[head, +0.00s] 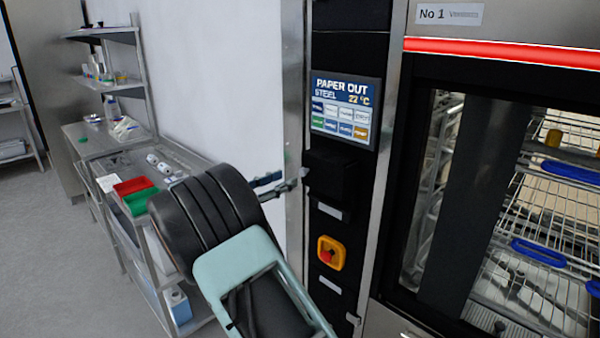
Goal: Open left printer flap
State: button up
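The black printer unit (333,177) protrudes from the dark panel just below the display, on the left side of the washer. Its front looks closed, though dark detail is hard to make out. My gripper (292,180) reaches in from the left, with its fingertips near the printer's left edge. I cannot tell if they touch it. The fingers are small and seen from the side, so their opening is unclear. Nothing is visibly held. The display (345,110) reads "PAPER OUT", "STEEL" and "22 °C".
An orange-yellow switch with a red knob (331,253) sits below the printer. The washer's glass door (455,190) with racks behind it is at right. A steel shelf cart (185,155) with red and green trays stands at left, behind my arm. Floor at far left is clear.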

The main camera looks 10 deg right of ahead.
aim_at(302, 171)
jog(key=p+x, duration=0.1)
jog(key=x, duration=0.5)
jog(key=shift+w+d, duration=0.2)
jog(key=shift+d, duration=0.05)
grip_shut()
